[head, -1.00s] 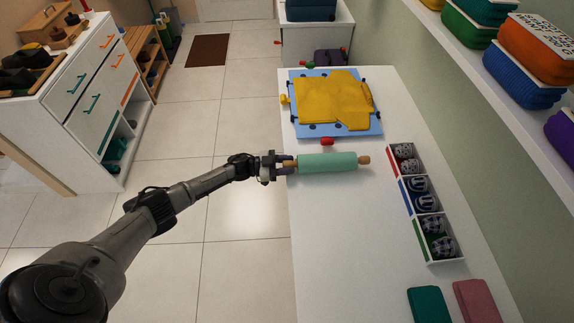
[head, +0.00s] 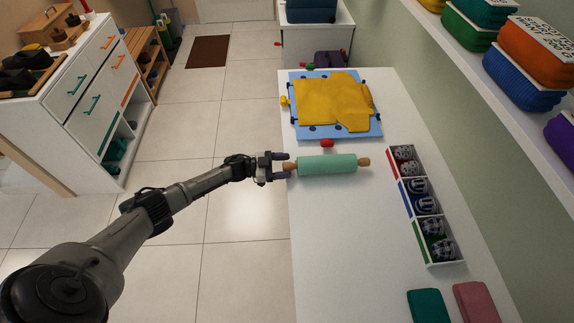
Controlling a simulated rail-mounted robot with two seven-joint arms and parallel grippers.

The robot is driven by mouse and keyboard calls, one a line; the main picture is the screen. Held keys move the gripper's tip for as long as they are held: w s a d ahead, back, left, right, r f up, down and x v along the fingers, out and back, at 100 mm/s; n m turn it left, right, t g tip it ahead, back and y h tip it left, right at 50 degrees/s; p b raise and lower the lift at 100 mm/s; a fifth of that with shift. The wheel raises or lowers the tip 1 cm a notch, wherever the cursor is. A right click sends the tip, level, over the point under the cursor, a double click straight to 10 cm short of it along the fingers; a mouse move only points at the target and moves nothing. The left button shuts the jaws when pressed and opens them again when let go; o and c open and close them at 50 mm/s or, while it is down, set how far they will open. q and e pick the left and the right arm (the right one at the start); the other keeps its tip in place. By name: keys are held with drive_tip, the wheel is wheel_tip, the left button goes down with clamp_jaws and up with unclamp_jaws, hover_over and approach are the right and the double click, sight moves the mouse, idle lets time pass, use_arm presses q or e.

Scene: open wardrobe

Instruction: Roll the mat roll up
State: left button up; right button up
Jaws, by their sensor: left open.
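The mat roll (head: 327,165) is a mint-green roll with a wooden knob at each end. It lies across the white table, rolled up, just in front of the blue board. My left gripper (head: 281,167) is at the roll's left end by the table's left edge. Its fingers are apart, one on the far side and one on the near side of the left knob. I cannot tell whether they touch it. My right gripper is not in view.
A blue folding board (head: 309,133) with a yellow garment (head: 335,101) lies behind the roll. A divided box (head: 420,211) of rolled socks stands at the right. Teal (head: 428,306) and pink (head: 476,303) folded cloths lie at the front right. The table's middle front is bare.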

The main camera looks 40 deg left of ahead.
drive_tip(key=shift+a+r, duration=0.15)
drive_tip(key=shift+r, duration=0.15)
use_arm(q)
drive_tip(key=v, duration=1.2)
drive_tip(key=shift+s+a, duration=0.2)
drive_tip(key=shift+s, duration=0.15)
